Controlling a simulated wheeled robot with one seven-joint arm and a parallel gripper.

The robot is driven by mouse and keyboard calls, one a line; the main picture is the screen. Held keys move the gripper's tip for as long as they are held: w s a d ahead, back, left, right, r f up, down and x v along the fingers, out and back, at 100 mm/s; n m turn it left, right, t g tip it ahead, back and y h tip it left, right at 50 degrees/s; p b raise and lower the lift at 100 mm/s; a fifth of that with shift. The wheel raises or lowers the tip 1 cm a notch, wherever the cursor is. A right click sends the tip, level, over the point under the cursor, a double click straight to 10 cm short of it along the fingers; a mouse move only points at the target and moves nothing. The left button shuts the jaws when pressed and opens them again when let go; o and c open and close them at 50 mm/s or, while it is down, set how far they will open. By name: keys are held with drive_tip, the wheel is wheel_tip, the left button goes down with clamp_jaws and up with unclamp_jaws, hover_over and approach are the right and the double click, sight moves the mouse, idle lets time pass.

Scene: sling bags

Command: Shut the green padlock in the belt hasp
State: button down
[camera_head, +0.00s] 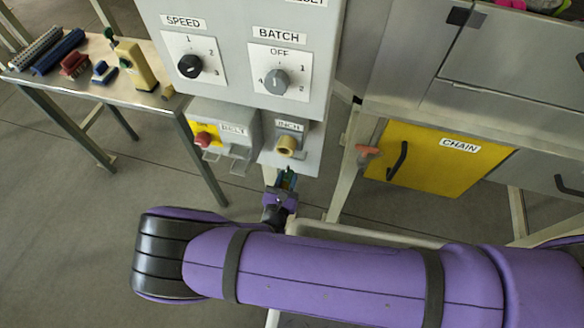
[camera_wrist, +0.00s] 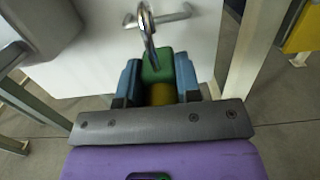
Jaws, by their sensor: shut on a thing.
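The green padlock (camera_wrist: 157,68) is upright between the blue fingers of my gripper (camera_wrist: 158,82), which is shut on its body. Its metal shackle (camera_wrist: 147,27) points up; I cannot tell whether it is open. In the head view, my gripper (camera_head: 287,181) holds the padlock just below the INCH box, right of and below the belt hasp. The belt hasp (camera_head: 240,166) is a metal bracket under the BELT box (camera_head: 235,131). In the wrist view a metal bar (camera_wrist: 176,16) shows behind the shackle; I cannot tell whether they touch.
The INCH box (camera_head: 297,139) with its tan knob is directly above my gripper. A red knob (camera_head: 204,139) on yellow sits beside the BELT label. A yellow CHAIN door (camera_head: 430,165) is to the right. A table (camera_head: 150,98) with several coloured items stands at left. The floor below is open.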

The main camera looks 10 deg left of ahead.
drive_tip(key=shift+s+a+f, duration=0.1)
drive_tip(key=shift+s, duration=1.25)
